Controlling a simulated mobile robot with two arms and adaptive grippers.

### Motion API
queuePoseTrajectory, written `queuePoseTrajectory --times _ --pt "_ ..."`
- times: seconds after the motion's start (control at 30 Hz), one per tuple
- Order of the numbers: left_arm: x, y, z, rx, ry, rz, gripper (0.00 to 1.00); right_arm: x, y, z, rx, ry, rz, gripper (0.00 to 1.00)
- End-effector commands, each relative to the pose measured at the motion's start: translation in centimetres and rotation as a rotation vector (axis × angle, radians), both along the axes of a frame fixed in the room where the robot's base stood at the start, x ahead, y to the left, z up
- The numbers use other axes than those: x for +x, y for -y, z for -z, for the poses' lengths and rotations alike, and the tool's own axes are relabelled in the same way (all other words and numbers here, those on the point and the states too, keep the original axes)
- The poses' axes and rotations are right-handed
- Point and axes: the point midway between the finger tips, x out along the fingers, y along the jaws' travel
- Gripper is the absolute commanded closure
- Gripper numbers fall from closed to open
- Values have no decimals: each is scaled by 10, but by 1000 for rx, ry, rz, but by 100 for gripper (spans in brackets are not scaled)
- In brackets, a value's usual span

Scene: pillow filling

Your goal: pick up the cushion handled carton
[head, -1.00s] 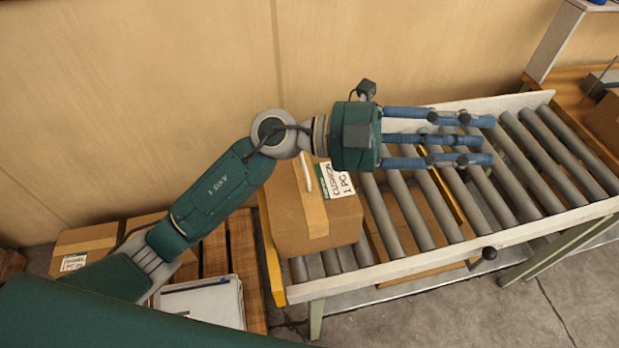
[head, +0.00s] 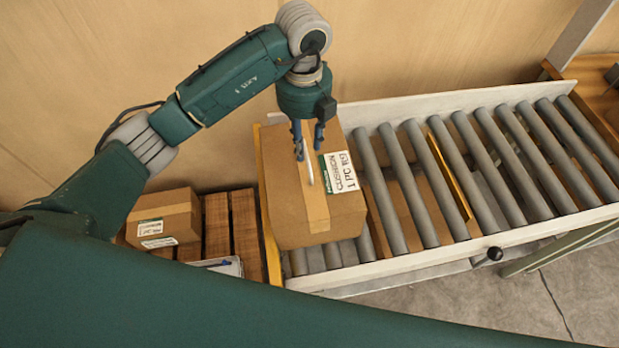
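The cushion carton (head: 287,208) is a brown box with a tape strip and a white-and-green label reading "CUSHION 1 PC". It sits on the near left end of the roller conveyor. A thin white handle (head: 307,168) stands on its top. My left gripper (head: 308,148) points down over the far part of the carton's top. Its blue fingers are apart, at the far end of the handle. I cannot tell whether they touch the handle or the carton. My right gripper is not in view.
The roller conveyor (head: 482,177) has bare rollers right of the carton and a white side rail. Another brown carton (head: 163,218) sits on a wooden pallet (head: 246,232) at left. A plain wall stands close behind.

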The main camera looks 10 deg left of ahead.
Motion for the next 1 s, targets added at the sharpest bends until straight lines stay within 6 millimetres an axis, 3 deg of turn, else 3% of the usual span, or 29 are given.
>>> queuePoseTrajectory --times 0.17,0.3,0.43,0.73,0.9,1.0 --pt "-1 0 12 -1 -4 0 69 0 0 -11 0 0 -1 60" --pt "1 0 33 0 -6 1 69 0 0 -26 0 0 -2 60" --pt "2 0 51 -3 -2 1 69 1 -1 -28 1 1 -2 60" --pt "2 0 57 -2 1 3 69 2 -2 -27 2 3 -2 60" --pt "2 0 57 -2 1 3 100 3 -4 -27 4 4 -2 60" --pt "2 0 57 -3 1 3 100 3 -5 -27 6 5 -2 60"
